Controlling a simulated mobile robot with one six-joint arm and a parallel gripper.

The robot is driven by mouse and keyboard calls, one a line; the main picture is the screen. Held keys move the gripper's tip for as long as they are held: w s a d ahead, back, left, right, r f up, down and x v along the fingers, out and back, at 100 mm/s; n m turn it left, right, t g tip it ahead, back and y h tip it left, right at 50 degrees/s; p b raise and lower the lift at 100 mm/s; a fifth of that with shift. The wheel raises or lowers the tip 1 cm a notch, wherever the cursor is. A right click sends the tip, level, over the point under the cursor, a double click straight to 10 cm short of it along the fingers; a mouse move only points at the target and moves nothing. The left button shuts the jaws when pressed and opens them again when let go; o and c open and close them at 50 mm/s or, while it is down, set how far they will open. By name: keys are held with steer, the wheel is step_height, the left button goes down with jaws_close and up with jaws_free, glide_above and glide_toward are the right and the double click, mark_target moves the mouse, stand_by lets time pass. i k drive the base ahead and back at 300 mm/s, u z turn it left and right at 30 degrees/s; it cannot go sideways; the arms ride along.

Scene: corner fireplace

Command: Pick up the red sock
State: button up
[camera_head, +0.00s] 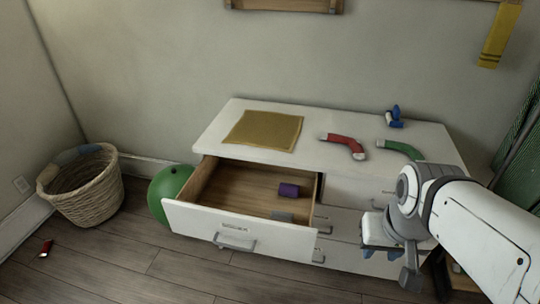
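The red sock (345,145), with a light-coloured end, lies bent on the white top of the dresser (220,141), right of the middle. My gripper (388,256) is in front of the dresser's right part, lower in the picture than the sock and clear of it. Its fingers are small and partly hidden by its own body, so I cannot tell whether it is open or shut. I see nothing clearly held in it.
A green sock (402,149), a mustard cloth (263,131) and a blue item (395,117) lie on the dresser. Its open top-left drawer (240,232) sticks out, holding a purple item (289,190). A green ball (167,190), wicker basket (85,197) and small red item (46,248) are left.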

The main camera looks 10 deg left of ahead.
mark_target(358, 151)
steer(key=z, duration=0.4)
steer(key=k, duration=1.35)
steer(key=z, duration=0.7)
steer(key=i, duration=1.35)
steer(key=u, duration=0.5)
steer(key=i, duration=1.3)
steer(key=u, duration=1.3)
steer(key=i, duration=0.45)
steer(key=u, duration=0.05)
steer(key=k, duration=0.65)
steer(key=u, duration=0.3)
